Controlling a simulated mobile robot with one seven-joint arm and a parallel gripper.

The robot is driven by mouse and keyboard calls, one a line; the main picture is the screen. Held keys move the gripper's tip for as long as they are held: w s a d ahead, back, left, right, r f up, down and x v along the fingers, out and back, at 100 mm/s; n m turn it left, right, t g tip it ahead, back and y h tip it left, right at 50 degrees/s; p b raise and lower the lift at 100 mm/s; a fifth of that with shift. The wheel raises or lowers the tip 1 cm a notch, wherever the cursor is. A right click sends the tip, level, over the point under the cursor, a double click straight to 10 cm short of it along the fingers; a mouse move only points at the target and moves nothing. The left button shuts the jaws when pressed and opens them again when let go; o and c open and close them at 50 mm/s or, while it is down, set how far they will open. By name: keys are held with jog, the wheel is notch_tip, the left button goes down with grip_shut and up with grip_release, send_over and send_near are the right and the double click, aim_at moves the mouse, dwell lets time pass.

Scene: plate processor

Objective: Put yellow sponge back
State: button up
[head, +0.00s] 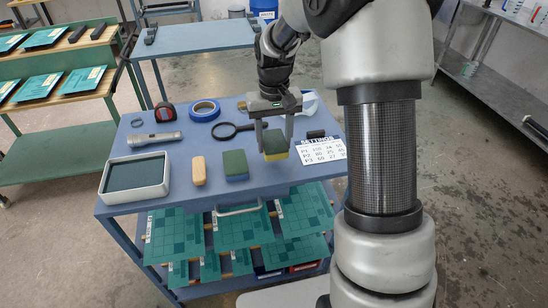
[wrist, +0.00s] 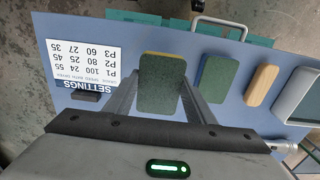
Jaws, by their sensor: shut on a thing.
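The yellow sponge (head: 277,155) has a dark green top and is at the right part of the blue cart top in the head view. My gripper (head: 276,145) points down with one finger on each side of the sponge and is shut on it. In the wrist view the yellow sponge (wrist: 160,88) shows its green face between the fingers of my gripper (wrist: 158,95), with a thin yellow edge. I cannot tell whether its underside touches the cart top.
A blue sponge (head: 236,166) with a green top lies left of it, then a wooden block (head: 199,170) and a grey tray (head: 107,184). A settings card (head: 320,151) lies to the right. A magnifier (head: 226,130), blue tape (head: 204,110) and flashlight (head: 155,139) lie behind.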

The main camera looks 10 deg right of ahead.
aim_at(274, 164)
jog(key=shift+f+b, duration=0.4)
jog(key=shift+f, duration=2.1)
jog(key=shift+f, duration=0.1)
jog(key=o, duration=0.9)
